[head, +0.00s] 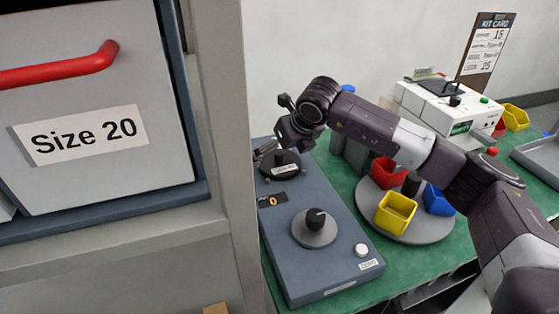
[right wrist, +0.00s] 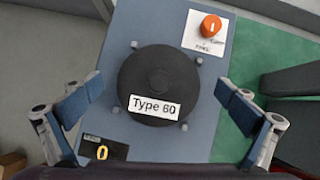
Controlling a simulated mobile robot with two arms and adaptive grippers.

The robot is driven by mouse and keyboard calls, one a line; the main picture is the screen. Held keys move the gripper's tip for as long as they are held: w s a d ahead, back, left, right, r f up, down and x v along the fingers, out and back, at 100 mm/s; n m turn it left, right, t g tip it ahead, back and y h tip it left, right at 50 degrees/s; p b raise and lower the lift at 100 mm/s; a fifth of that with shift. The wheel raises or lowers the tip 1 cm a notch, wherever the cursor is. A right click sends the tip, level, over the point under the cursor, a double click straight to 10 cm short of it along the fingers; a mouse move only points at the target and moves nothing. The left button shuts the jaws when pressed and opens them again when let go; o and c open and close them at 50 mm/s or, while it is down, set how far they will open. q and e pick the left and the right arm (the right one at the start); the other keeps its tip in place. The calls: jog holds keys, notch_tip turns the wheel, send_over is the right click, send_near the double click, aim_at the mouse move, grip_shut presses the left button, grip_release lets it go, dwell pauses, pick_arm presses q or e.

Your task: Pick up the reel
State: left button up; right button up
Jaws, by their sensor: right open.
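The reel is a round black disc with a white "Type 60" label. It lies flat on a blue-grey machine top, in the middle of the right wrist view (right wrist: 160,78) and near the back of the machine in the head view (head: 290,158). Several small grey pegs stand around its edge. My right gripper (right wrist: 160,98) is open, one finger on each side of the reel and apart from it. In the head view my right gripper (head: 272,147) is above the reel and partly hides it. My left gripper is not in view.
The blue-grey machine (head: 300,270) has a black knob (head: 316,218), a small display and a white button. An orange knob (right wrist: 211,25) sits beyond the reel. A cabinet with a "Size 20" drawer (head: 90,135) stands close on the left. A turntable with coloured bins (head: 397,212) is right.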

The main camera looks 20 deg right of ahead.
jog(key=shift+x, duration=1)
jog(key=shift+c, duration=0.3)
jog(key=c, duration=1.1)
jog(key=shift+r, duration=0.15)
